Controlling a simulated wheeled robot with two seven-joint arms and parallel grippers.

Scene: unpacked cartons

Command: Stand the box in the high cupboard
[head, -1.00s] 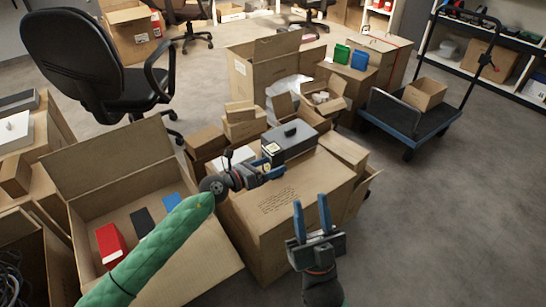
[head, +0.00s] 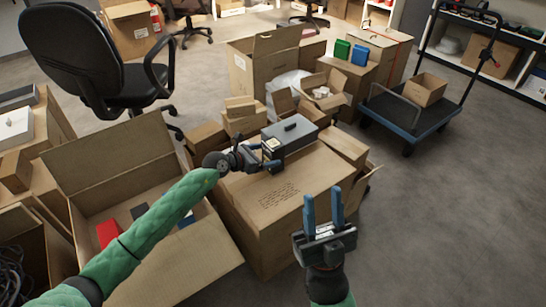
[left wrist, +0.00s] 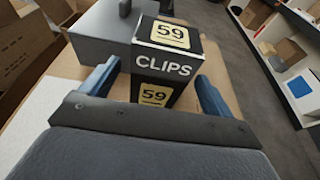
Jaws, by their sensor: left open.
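A small black box with yellow "59" labels and the word CLIPS (left wrist: 168,62) stands on a large closed carton (head: 262,215), against a grey case with a dark handle (head: 292,134). The black box also shows in the head view (head: 271,145), partly behind my gripper. My left gripper (head: 271,157) is open, its blue fingers at the near end of the black box, one to each side in the left wrist view (left wrist: 158,84). I cannot tell whether they touch it. My right gripper (head: 322,193) is open and empty in front of the carton. I cannot make out a high cupboard.
An open carton (head: 105,165) with red, black and blue items stands at left, under my left arm. Small cartons (head: 242,122) crowd behind the case. A trolley (head: 410,118) and shelves (head: 520,60) stand at right. The floor (head: 450,220) at front right is clear.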

